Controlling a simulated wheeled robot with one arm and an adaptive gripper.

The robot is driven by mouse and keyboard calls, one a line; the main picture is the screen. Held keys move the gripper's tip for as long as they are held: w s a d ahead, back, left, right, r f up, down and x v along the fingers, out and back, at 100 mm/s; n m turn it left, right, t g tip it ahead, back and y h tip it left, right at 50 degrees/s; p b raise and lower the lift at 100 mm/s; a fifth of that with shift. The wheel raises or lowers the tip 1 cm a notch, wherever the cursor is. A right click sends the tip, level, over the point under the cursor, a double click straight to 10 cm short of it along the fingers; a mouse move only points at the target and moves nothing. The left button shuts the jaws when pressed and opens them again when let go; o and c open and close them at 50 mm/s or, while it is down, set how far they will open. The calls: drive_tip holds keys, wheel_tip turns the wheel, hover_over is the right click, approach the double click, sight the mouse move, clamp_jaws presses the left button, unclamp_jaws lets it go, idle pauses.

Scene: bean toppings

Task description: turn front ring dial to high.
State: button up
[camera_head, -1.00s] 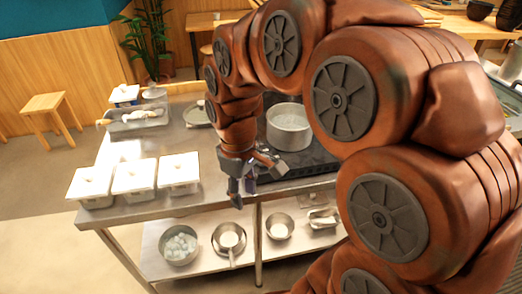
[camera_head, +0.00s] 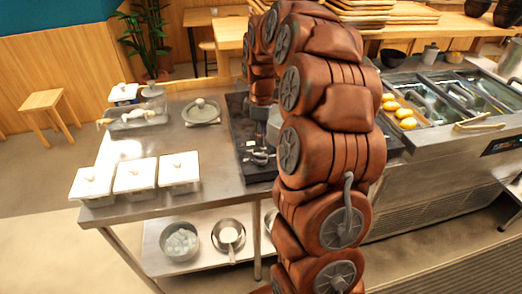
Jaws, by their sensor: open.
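The dark stove (camera_head: 240,126) is set into the steel counter, its right part hidden behind my arm.
White lidded containers (camera_head: 135,176) stand at the counter's front left. A lidded pan (camera_head: 201,111) is left of the stove. A metal bowl (camera_head: 180,241) and a saucepan (camera_head: 228,235) sit on the lower shelf. A food counter (camera_head: 440,160) stands at right.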

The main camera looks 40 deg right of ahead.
sight(261, 154)
drive_tip(key=shift+f+p, duration=1.15)
drive_tip(key=shift+f, duration=2.35)
clamp_jaws()
